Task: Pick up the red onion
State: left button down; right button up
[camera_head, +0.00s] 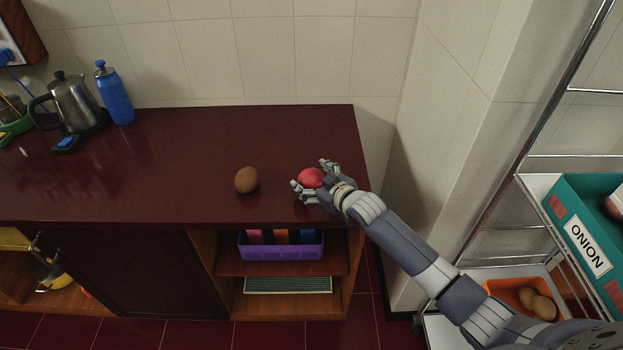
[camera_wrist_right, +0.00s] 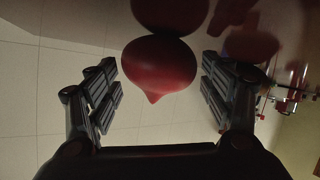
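The red onion (camera_head: 311,177) is near the right end of the dark red counter (camera_head: 110,185). My right gripper (camera_head: 313,181) is around it, with one finger on each side. In the right wrist view, the onion (camera_wrist_right: 158,70) is between the fingers of the right gripper (camera_wrist_right: 160,92), which is open, with a visible gap on both sides. The onion's pointed tip faces the camera side. A second red shape above it looks like its reflection in the glossy counter. My left gripper is not in view.
A brown potato (camera_head: 246,180) lies left of the onion. A kettle (camera_head: 75,102) and blue bottle (camera_head: 114,94) stand at the back left. At right, a metal rack holds a teal crate labelled ONION (camera_head: 588,247) and an orange bin (camera_head: 500,287) with potatoes.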

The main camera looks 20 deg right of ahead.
jog(key=c, duration=0.7)
jog(key=shift+r, duration=0.15)
